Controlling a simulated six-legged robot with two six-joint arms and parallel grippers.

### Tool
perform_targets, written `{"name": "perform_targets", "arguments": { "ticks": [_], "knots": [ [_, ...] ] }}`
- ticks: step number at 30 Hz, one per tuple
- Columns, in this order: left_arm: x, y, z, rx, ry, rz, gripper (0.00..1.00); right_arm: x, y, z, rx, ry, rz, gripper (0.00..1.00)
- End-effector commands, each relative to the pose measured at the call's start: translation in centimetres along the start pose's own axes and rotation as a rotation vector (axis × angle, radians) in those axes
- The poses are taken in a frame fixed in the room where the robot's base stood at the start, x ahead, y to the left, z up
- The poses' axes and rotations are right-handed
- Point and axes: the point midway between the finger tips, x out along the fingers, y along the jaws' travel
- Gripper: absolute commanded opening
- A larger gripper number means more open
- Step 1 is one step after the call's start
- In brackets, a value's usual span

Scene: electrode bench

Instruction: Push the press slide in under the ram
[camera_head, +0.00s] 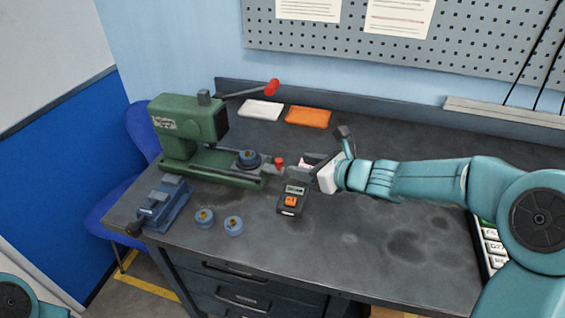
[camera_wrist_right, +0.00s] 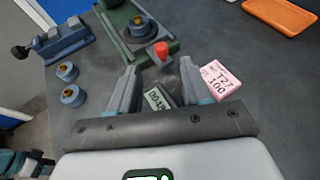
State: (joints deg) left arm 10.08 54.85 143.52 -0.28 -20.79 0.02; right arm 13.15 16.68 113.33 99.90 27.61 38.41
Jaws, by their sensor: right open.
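The green press (camera_head: 185,128) stands at the left of the bench, its head above a base that reaches right. The press slide carries a blue die with a brass centre (camera_head: 248,158), which sits right of the press head, out from under it. The slide's red knob (camera_head: 279,162) is at its right end; the knob (camera_wrist_right: 161,50) and die (camera_wrist_right: 140,24) also show in the wrist view. My right gripper (camera_head: 318,160) is open, right of the knob and apart from it. In the wrist view its fingers (camera_wrist_right: 160,72) point towards the knob with nothing gripped. My left gripper is out of view.
A small meter with an orange button (camera_head: 291,202) stands just in front of the gripper. A pink label (camera_wrist_right: 221,80) lies beside the right finger. A blue vise (camera_head: 165,203) and two blue dies (camera_head: 204,218) (camera_head: 233,226) are at the front left. White and orange trays (camera_head: 308,117) lie behind.

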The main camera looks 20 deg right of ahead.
Motion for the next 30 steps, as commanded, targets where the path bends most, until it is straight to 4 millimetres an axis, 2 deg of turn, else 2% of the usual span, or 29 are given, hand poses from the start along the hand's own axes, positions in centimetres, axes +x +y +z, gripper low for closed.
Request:
{"name": "perform_targets", "arguments": {
  "ticks": [3, 9, 15, 23, 26, 27, 28, 30],
  "knots": [
    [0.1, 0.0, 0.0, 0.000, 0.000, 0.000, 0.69, 3.0, 0.1, -0.1, 0.000, 0.002, 0.003, 0.48],
    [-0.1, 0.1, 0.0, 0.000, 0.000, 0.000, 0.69, 6.6, -0.1, 0.1, 0.001, 0.002, 0.001, 0.48],
    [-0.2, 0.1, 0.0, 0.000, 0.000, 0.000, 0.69, 8.1, -0.1, 0.1, 0.000, 0.000, 0.000, 0.48],
    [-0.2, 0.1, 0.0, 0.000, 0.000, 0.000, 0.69, 8.2, -0.1, 0.1, 0.000, 0.000, 0.000, 0.48],
    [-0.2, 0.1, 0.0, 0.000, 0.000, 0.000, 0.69, 8.2, -0.1, 0.1, 0.000, 0.000, 0.000, 0.19],
    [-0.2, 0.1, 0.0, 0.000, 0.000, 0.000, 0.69, 8.2, -0.1, 0.1, 0.000, 0.000, 0.000, 0.06],
    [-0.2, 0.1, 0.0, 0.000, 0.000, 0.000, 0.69, 8.2, -0.1, 0.1, 0.000, 0.000, 0.000, 0.00],
    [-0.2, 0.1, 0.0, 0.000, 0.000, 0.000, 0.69, 8.2, -0.1, 0.1, 0.000, 0.000, 0.000, 0.00]
  ]
}}
